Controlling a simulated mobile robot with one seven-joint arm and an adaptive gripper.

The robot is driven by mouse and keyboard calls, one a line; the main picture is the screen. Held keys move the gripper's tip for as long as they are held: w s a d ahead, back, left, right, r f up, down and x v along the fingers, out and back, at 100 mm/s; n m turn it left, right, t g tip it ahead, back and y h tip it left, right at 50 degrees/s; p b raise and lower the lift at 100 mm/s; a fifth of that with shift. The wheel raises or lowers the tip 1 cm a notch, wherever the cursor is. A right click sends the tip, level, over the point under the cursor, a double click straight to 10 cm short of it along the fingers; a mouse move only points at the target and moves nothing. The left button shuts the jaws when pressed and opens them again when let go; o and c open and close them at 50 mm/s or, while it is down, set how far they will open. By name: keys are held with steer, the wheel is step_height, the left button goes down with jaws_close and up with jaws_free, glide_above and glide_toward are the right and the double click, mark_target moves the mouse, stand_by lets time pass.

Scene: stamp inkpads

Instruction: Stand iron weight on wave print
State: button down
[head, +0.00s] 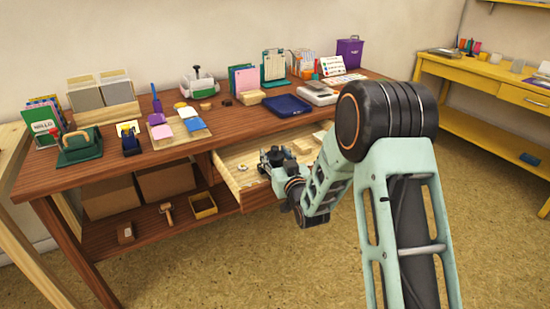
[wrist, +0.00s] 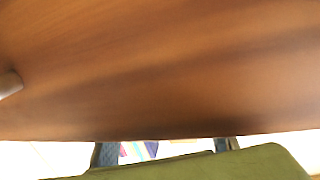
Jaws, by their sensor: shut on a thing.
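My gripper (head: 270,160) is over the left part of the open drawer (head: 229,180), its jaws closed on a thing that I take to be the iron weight. In the head view the dark fingers hide most of what they hold, so its shape and tilt cannot be told. In the wrist view the two fingers (wrist: 165,152) stand apart at the bottom edge, partly behind an olive-green shape (wrist: 200,167) that I cannot name surely. I cannot pick out the wave print in either view.
The wooden workbench (head: 115,172) carries stamps, colored pads (head: 172,127), a blue tray (head: 287,106) and folders. Blocks lie in the drawer's right part. In the wrist view a brown wood surface (wrist: 160,65) fills most of the picture, close by. Open floor lies in front.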

steer(key=shift+r, duration=0.35)
steer(key=shift+f+b, duration=0.65)
steer(key=shift+b, duration=0.15)
steer(key=c, duration=1.2)
jaws_free()
steer(key=shift+f, duration=0.15)
steer(key=shift+o, duration=0.2)
steer(key=shift+r+p, duration=0.8)
steer(key=shift+p, duration=0.25)
steer(key=p+v, duration=0.1)
steer(key=v, duration=1.1)
steer(key=shift+f, duration=0.2)
